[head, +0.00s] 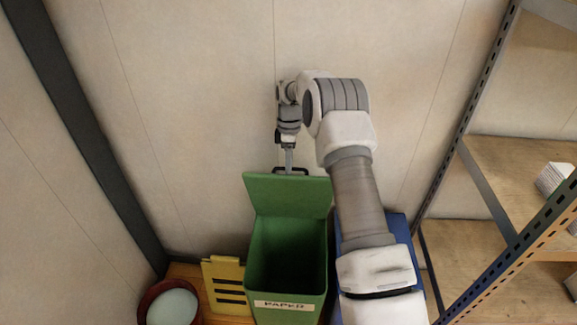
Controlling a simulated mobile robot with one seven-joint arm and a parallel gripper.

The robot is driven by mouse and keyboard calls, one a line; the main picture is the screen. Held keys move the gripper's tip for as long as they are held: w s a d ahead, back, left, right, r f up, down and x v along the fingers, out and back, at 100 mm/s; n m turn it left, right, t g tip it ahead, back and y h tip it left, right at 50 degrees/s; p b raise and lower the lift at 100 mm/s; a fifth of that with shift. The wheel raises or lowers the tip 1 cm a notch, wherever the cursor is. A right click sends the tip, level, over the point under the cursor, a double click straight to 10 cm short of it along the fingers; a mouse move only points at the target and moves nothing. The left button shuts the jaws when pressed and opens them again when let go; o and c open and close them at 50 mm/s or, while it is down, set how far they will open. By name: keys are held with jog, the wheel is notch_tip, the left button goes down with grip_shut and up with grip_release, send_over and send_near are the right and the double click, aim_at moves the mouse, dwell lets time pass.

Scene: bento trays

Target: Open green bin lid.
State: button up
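The green bin (287,252) stands at the lower middle of the head view, with a "PAPER" label (284,305) on its front. Its green lid (290,194) is swung up and stands raised at the back edge, so the dark inside shows. A dark handle (291,170) shows at the lid's top edge. My gripper (289,165) points down at this handle from above and behind the lid. Its fingertips are small and partly hidden at the handle, so I cannot tell whether they are shut on it.
A blue bin (399,222) stands right of the green bin, mostly behind my arm. A yellow slotted piece (227,284) and a red round container (149,301) are at left. A shelf rack (520,180) stands at right. A dark post (88,140) runs along the left.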

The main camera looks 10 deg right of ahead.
jog(key=shift+a+r, duration=0.1)
notch_tip(320, 180, up, 12)
jog(key=w+p, duration=0.1)
jog(key=w, duration=0.1)
jog(key=shift+d+f+p, duration=0.2)
jog(key=shift+d+p, duration=0.1)
jog(key=shift+d, duration=0.1)
jog(key=shift+w, duration=0.1)
